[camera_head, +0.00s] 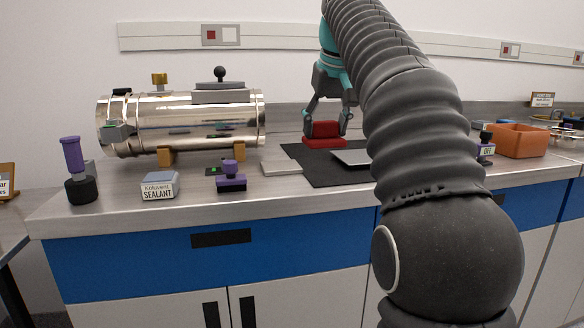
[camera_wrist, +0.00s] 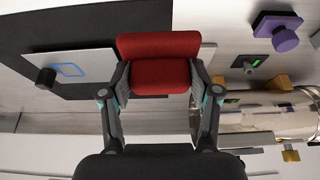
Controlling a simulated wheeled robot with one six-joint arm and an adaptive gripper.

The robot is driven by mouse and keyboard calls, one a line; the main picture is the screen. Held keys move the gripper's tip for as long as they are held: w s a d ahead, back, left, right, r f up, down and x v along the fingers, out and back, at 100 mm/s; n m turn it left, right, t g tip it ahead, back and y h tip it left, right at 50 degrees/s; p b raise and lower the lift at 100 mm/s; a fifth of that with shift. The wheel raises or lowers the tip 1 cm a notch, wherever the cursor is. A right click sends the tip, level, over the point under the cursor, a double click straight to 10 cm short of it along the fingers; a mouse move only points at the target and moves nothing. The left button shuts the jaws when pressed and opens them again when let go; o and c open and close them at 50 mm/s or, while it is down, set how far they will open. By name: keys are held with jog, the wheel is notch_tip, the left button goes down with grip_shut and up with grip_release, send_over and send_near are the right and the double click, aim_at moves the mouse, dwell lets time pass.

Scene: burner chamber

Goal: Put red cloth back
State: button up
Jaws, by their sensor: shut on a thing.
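The red cloth (camera_head: 323,134) is a folded red block near the left part of the dark mat on the bench. It also shows in the wrist view (camera_wrist: 158,62), between the fingertips. My gripper (camera_head: 324,128) is pointed down at the bench with its two fingers on either side of the cloth, shut on it. In the wrist view my gripper (camera_wrist: 160,78) touches the cloth at both sides. The cloth's lower layer looks close to the bench top; I cannot tell whether it touches.
The dark mat (camera_head: 320,178) holds a grey plate (camera_head: 352,157). A shiny metal cylinder (camera_head: 185,125) lies at left, near a purple-knobbed block (camera_head: 231,177), a sealant box (camera_head: 160,186) and a purple-handled tool (camera_head: 76,168). An orange bin (camera_head: 520,140) stands at right.

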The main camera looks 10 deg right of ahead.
jog(key=w+a+f, duration=0.1)
jog(key=a, duration=0.1)
jog(key=a+f, duration=0.1)
jog(key=a, duration=0.1)
jog(key=w+a+f+b, duration=0.1)
jog(key=a+f, duration=0.1)
jog(key=shift+w, duration=0.3)
jog(key=shift+f, duration=0.2)
jog(key=shift+f+b, duration=1)
jog(key=shift+f, duration=0.8)
jog(key=shift+f, duration=0.1)
jog(key=shift+f, duration=0.35)
jog(key=o, duration=1.2)
jog(key=shift+r, duration=0.15)
jog(key=shift+r, duration=0.35)
jog(key=p+v, duration=0.4)
jog(key=v, duration=0.8)
